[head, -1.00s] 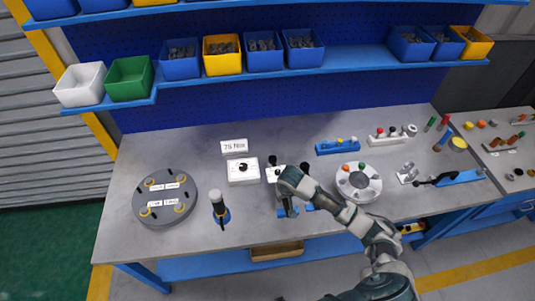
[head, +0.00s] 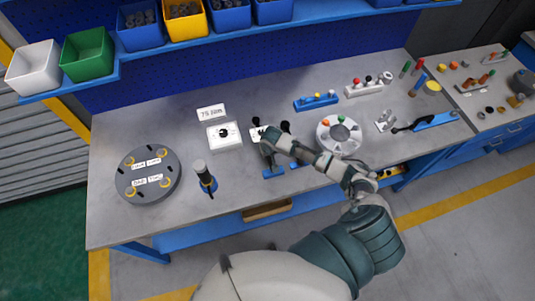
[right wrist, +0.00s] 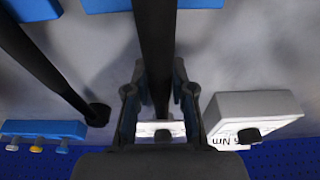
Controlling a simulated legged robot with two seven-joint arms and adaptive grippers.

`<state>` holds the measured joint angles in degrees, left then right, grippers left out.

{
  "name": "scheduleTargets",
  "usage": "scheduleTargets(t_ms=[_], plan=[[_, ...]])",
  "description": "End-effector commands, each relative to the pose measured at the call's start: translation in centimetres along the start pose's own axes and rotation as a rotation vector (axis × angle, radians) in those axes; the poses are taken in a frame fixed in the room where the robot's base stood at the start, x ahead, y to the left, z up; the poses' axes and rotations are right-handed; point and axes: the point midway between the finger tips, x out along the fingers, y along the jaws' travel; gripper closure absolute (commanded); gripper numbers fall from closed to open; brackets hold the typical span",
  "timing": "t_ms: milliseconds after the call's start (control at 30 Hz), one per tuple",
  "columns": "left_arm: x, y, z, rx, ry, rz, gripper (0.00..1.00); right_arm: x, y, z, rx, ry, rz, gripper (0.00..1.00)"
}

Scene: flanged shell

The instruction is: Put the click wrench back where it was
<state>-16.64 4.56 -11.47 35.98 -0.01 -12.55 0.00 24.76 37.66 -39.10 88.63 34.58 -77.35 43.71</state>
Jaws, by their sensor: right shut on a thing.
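My right gripper (head: 267,142) is over the middle of the workbench, at a blue stand (head: 273,172). In the right wrist view its jaws (right wrist: 160,108) are shut on a long black bar, the click wrench (right wrist: 155,50). The wrench runs from the top edge of that view in between the jaws. A second, similar black wrench (right wrist: 45,70) with a round end lies apart to the left, over another blue stand (right wrist: 30,9). Whether the held wrench touches its stand I cannot tell. My left gripper is not in view.
A white box (head: 224,138) with a black knob and a "75 Nm" card (head: 211,112) stand left of the gripper. A dark upright tool (head: 205,178) and a grey disc (head: 148,173) are further left. A round white tray (head: 339,134) is on the right.

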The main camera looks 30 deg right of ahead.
Motion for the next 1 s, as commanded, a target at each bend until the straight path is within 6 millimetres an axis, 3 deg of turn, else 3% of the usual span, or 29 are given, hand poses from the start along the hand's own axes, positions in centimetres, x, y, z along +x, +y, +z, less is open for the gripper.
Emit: scheduleTargets(t_ms=[167, 200, 300, 667, 767, 1000], plan=[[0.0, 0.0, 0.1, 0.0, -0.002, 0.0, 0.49, 0.0, 0.1, -0.1, 0.001, 0.002, -0.001, 1.0], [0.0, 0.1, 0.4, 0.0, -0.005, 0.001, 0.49, 0.1, 0.1, 0.1, 0.001, -0.003, 0.001, 0.72], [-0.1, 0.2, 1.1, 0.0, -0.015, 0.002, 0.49, 0.1, 0.1, 0.0, 0.001, -0.003, 0.001, 0.52], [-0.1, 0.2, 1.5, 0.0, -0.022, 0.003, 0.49, -0.4, 0.0, -0.1, 0.0, -0.001, 0.0, 0.52], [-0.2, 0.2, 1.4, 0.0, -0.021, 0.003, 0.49, -1.8, -0.1, -0.1, -0.001, 0.0, -0.002, 0.52], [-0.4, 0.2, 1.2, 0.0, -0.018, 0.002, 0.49, -7.2, 0.0, -0.1, -0.002, 0.001, -0.002, 0.52]])
